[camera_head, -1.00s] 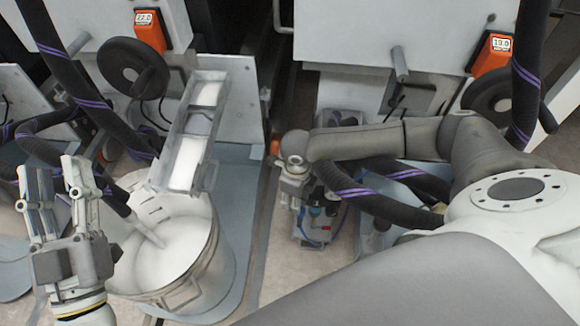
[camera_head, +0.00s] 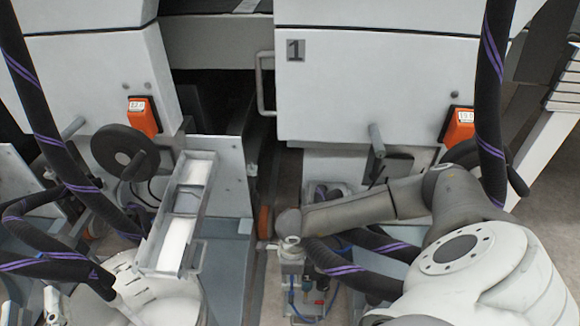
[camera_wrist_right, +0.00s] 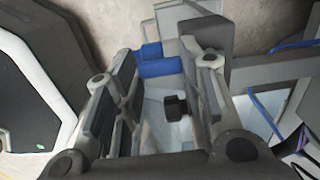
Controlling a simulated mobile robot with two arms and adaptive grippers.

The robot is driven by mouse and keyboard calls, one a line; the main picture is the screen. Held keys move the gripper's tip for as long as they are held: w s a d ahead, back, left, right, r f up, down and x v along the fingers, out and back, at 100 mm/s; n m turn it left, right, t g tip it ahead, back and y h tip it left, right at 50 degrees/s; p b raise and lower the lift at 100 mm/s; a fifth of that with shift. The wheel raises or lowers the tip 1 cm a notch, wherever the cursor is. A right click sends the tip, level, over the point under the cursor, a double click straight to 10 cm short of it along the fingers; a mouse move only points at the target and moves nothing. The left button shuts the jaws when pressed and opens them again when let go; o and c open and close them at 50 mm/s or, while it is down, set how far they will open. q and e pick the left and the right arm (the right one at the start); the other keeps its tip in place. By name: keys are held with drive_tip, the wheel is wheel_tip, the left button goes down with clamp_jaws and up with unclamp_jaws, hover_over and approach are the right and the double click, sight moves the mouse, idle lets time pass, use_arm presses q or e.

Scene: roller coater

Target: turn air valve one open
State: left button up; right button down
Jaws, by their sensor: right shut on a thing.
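The air unit (camera_head: 305,295), with small coloured fittings and a blue hose, stands low in the middle of the head view. My right gripper (camera_wrist_right: 166,90) is down at it, with the wrist hiding most of the fingers in the head view. In the right wrist view, a small black knob (camera_wrist_right: 176,107) and blue parts (camera_wrist_right: 158,66) show between the fingers. The gripper is shut on a part there, apparently the air valve; the exact contact and handle angle are unclear. My left gripper (camera_head: 30,303) is open at the lower left edge, mostly cut off.
A white pot (camera_head: 150,300) stands at the lower left below a metal chute (camera_head: 182,215). Black hoses with purple stripes (camera_head: 350,270) run close to the air unit and my right arm. The machine panel marked 1 (camera_head: 380,85) and a black handwheel (camera_head: 125,153) stand behind.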

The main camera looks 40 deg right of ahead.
sight(292, 279)
drive_tip(key=c, duration=0.9)
unclamp_jaws()
wheel_tip(292, 279, up, 12)
drive_tip(key=shift+a, duration=0.1)
